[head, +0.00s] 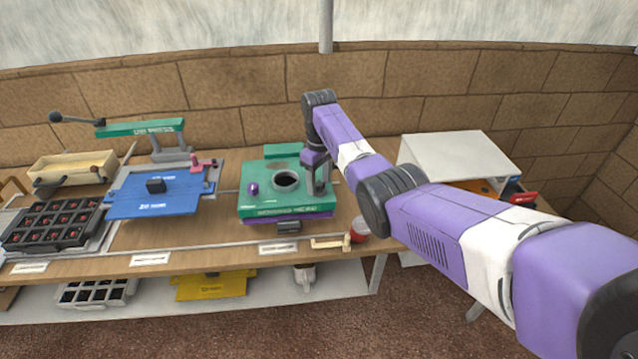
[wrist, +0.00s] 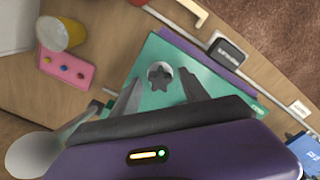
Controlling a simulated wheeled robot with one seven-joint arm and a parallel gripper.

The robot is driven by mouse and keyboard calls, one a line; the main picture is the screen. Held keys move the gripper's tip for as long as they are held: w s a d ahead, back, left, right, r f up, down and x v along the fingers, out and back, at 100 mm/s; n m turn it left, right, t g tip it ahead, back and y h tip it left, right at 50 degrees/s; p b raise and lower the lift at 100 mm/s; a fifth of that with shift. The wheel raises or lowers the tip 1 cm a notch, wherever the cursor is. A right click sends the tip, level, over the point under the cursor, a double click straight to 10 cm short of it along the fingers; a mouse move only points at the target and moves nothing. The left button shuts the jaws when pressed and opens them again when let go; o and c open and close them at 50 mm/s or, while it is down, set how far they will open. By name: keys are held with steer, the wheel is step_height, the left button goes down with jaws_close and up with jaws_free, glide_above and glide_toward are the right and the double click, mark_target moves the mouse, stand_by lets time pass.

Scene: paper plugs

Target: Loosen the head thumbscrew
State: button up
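A dark star-shaped knob (wrist: 159,78), which looks like the head thumbscrew, sits in a pale round patch on the green head (wrist: 200,72) in the wrist view. My gripper (wrist: 160,88) is open, with one finger on each side of the knob. I cannot tell whether either finger touches it. In the head view my gripper (head: 319,188) points down over the right part of the green machine head (head: 262,200) and hides the knob there. A dark round opening (head: 286,181) and a small purple knob (head: 253,189) lie to its left.
A white box (head: 455,160) stands at the right. A pink button panel (wrist: 68,70) and a yellow cup (wrist: 60,33) show in the wrist view.

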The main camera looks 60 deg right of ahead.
mark_target(319, 183)
steer(key=shift+r, duration=0.1)
stand_by(0.3)
step_height(319, 183, up, 2)
steer(key=shift+p, duration=1.05)
steer(key=shift+r, duration=0.9)
steer(key=m, duration=1.2)
steer(key=shift+f, duration=0.15)
